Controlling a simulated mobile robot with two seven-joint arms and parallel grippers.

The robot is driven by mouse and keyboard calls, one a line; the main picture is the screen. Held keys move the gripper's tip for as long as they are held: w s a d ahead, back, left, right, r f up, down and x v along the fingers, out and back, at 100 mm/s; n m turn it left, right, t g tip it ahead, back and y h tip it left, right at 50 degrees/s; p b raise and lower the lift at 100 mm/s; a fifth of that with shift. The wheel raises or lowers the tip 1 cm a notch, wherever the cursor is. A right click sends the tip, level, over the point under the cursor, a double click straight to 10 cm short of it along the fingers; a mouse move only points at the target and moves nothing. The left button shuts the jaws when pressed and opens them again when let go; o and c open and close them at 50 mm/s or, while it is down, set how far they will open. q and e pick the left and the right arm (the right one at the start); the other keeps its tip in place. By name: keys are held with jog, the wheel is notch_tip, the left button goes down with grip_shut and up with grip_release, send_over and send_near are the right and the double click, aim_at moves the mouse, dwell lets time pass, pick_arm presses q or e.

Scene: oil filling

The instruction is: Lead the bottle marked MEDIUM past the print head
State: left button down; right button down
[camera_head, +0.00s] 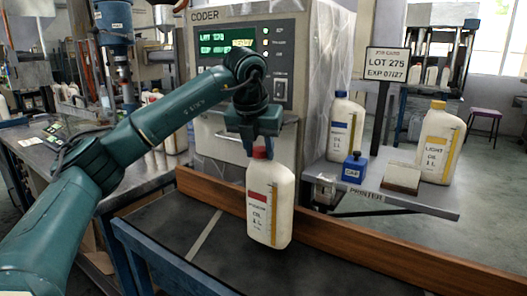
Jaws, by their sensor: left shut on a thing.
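A white oil bottle (271,215) with a red cap and a red label band hangs or stands upright in the middle of the view. The small word on its band is blurred; "OIL 1 L" reads below it. My left gripper (259,150) is shut on its red cap from above. The bottle is in front of a wooden rail (350,245); I cannot tell if its base touches the dark surface (225,242). My right gripper is not in view.
The CODER cabinet (300,30) stands behind the rail, its screen showing LOT 170.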

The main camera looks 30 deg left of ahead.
pick_arm(q)
jog(key=shift+s+a+r+p, duration=0.1)
jog(key=shift+s+r+p, duration=0.25)
jog(key=shift+s+r, duration=1.5)
jog(key=shift+f, duration=0.1)
